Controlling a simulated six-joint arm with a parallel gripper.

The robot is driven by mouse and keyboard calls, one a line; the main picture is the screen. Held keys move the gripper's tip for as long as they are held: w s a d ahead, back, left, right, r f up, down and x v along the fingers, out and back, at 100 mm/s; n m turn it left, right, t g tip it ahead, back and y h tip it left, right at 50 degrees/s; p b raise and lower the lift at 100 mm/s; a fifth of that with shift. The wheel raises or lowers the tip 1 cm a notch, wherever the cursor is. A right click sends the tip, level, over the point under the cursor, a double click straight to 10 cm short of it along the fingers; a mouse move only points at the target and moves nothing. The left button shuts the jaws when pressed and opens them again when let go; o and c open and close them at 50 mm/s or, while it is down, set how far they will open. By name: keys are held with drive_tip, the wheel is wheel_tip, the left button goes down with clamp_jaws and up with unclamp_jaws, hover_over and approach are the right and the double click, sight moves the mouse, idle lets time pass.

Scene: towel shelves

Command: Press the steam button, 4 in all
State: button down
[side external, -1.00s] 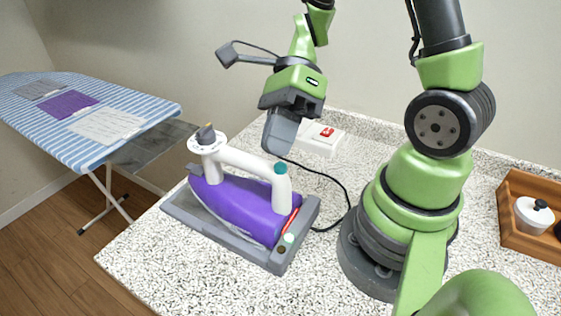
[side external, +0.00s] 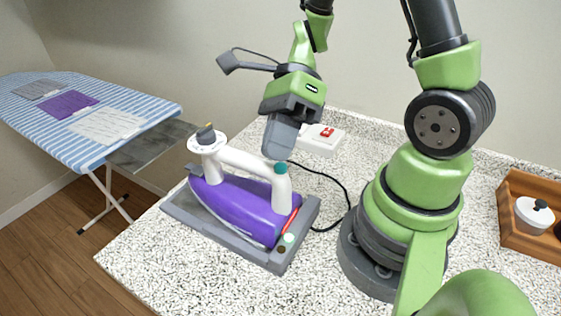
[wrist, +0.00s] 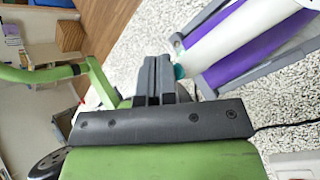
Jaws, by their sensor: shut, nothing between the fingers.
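A purple and white iron (side external: 235,205) rests in a grey stand on the speckled counter. A teal button (side external: 281,168) sits on top of the handle's near end, with no label readable; it also shows in the wrist view (wrist: 178,70). My gripper (side external: 279,155) is shut and empty, pointing down just above and behind the teal button. In the wrist view my fingertips (wrist: 157,60) are together, right beside the button. I cannot tell whether they touch it.
A white dial (side external: 205,142) stands at the iron's far end. A pale green button (side external: 289,238) is on the stand. A white box with a red switch (side external: 326,133) lies behind. A wooden tray (side external: 530,240) is at right, and an ironing board (side external: 90,115) at left.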

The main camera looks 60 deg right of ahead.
sight(278, 163)
drive_tip(key=shift+f, duration=0.45)
idle(0.4)
drive_tip(key=shift+r, duration=0.95)
drive_tip(key=shift+r, duration=0.1)
drive_tip(key=shift+r, duration=2.4)
idle(0.6)
wheel_tip(278, 163, up, 4)
drive_tip(key=shift+f, duration=0.1)
drive_tip(key=shift+f, duration=0.15)
